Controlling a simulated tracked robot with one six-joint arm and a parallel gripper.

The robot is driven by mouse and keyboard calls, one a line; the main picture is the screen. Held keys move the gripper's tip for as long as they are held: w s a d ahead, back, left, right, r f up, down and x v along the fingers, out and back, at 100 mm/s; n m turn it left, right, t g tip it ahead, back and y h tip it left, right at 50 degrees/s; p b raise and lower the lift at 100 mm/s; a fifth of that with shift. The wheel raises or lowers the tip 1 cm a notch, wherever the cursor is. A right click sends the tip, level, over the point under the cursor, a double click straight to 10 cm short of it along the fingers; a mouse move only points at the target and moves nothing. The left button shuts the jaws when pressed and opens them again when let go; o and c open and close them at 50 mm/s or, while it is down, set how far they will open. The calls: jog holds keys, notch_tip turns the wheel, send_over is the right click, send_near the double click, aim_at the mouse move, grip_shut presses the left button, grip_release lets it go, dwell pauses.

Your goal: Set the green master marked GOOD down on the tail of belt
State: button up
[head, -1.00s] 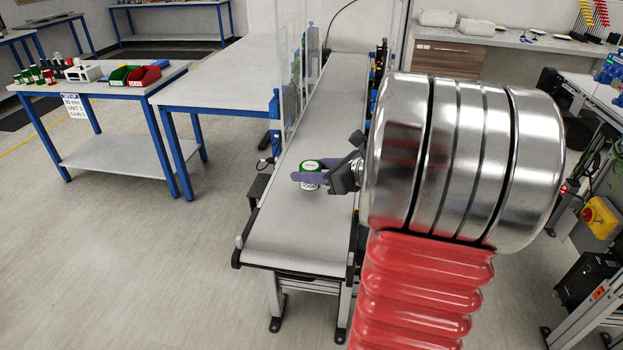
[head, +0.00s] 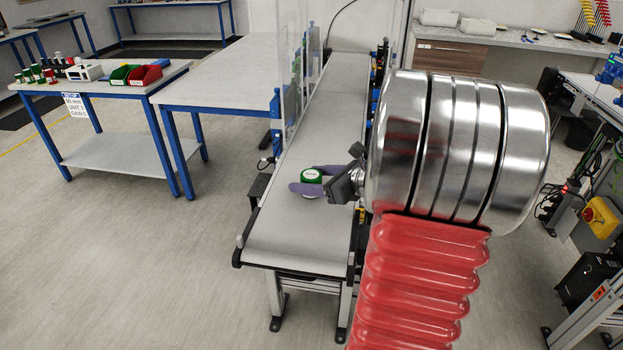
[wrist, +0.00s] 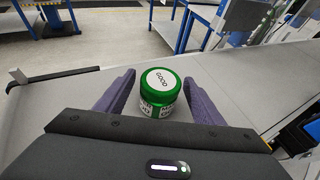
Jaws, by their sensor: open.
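The green master (wrist: 160,88), a short green cylinder with a white top marked GOOD, stands upright on the grey belt (head: 290,236) near its close end. It also shows in the head view (head: 311,176), partly hidden by a finger. My gripper (wrist: 160,98) is open around it, with one purple finger on each side. In the wrist view a gap shows between each finger and the master. In the head view my gripper (head: 312,180) is low over the belt.
A clear panel (head: 293,75) stands along the belt's left side farther back. A blue-legged table (head: 225,92) is left of the belt. A side table (head: 120,85) holds green and red bins and several small cylinders. The belt's near end is clear.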

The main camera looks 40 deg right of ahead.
jog(key=shift+s+d+r, duration=0.15)
jog(key=shift+s+r, duration=0.15)
jog(key=shift+s, duration=0.15)
jog(key=v, duration=1.1)
dwell(0.6)
